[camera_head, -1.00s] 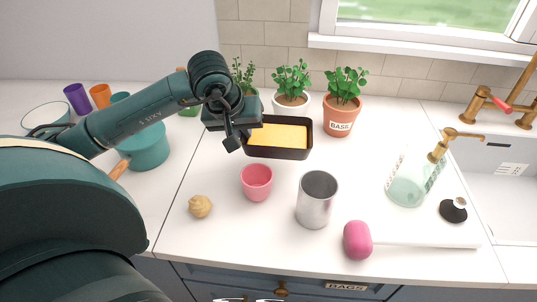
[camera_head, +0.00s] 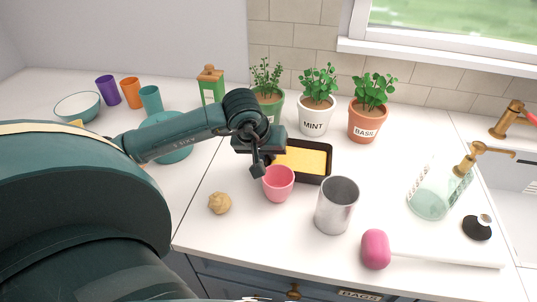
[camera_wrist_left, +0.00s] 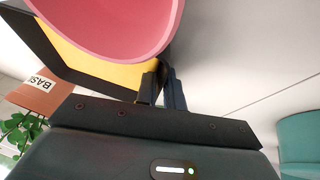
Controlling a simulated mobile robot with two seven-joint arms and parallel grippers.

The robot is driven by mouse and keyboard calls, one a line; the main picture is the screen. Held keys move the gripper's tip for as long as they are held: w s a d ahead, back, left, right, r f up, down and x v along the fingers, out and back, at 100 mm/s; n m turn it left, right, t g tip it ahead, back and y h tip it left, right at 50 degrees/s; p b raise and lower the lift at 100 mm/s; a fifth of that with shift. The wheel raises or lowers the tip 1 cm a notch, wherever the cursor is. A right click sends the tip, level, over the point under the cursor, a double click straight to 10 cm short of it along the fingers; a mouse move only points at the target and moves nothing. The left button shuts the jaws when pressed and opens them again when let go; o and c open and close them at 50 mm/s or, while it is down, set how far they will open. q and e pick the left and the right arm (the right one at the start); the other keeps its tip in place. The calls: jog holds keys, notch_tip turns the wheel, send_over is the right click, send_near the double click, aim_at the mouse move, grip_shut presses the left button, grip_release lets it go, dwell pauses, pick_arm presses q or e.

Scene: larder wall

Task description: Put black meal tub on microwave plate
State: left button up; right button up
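The black meal tub (camera_head: 327,165), with a flat yellow filling, is behind the pink cup (camera_head: 278,184), which hides its near left part. My left gripper (camera_head: 262,167) is at the tub's left end. In the left wrist view its narrow fingers (camera_wrist_left: 161,88) are close together at the tub's edge, one over the yellow side and one outside. They look shut on the tub's wall (camera_wrist_left: 100,82); the grip is partly hidden. I cannot tell whether the tub touches the counter. No microwave plate shows. My right gripper is out of view.
A steel tumbler (camera_head: 337,207), a pink oval thing (camera_head: 376,250) and a small tan lump (camera_head: 219,203) stand in front. Potted herbs line the back, with the basil pot (camera_head: 366,123) at right. A teal pot (camera_head: 180,150) is partly behind my arm.

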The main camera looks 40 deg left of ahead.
pick_arm(q)
jog(key=shift+o, duration=1.4)
